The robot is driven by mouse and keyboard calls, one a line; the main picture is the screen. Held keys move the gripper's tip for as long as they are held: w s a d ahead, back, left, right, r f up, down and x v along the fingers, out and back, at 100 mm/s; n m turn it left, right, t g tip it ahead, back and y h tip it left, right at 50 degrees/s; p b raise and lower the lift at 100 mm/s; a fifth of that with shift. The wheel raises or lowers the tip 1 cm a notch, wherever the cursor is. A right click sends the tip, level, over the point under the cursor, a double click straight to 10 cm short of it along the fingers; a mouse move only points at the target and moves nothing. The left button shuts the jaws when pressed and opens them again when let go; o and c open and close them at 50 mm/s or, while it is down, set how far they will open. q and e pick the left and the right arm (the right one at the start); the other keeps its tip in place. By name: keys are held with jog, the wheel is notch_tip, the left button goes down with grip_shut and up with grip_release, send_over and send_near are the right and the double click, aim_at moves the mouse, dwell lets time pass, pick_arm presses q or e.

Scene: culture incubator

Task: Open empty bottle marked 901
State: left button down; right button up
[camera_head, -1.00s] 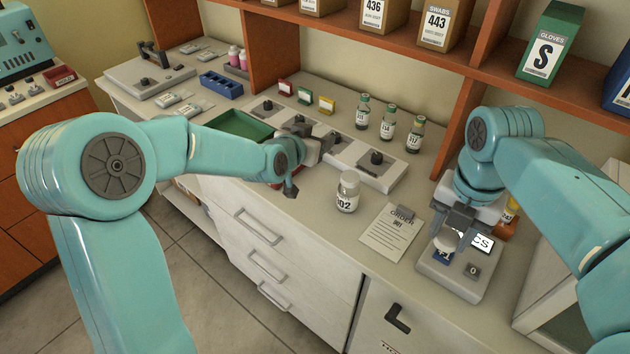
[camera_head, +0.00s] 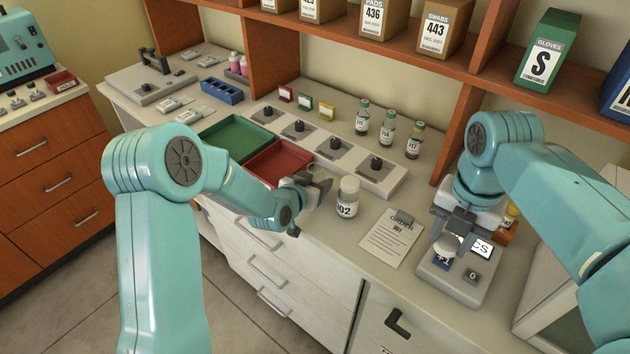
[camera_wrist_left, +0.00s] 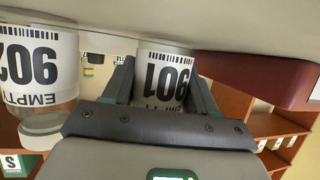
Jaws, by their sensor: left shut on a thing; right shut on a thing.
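In the left wrist view, the bottle marked 901 (camera_wrist_left: 165,78) appears upside down between the two fingers of my left gripper (camera_wrist_left: 160,85), which is shut on it. In the head view, my left gripper (camera_head: 316,186) is at the counter's front, beside the red tray. It mostly hides that bottle; a pale round rim shows above the fingers. The bottle marked 902 (camera_head: 347,203) stands just right of it, with a white cap. My right gripper (camera_head: 455,230) is shut on a small pale round thing (camera_head: 447,243) above the scale-like device; what it is I cannot tell.
A red tray (camera_head: 272,166) and a green tray (camera_head: 234,136) lie left of the knobbed panel (camera_head: 340,164). An order sheet (camera_head: 385,243) lies in front. The device with the CS display (camera_head: 455,282) is under my right gripper. Several small vials stand behind.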

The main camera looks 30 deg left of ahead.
pick_arm(q)
jog(key=shift+f, duration=0.2)
jog(key=shift+c, duration=1.6)
grip_release()
jog(key=shift+w, duration=0.1)
jog(key=shift+r, duration=0.1)
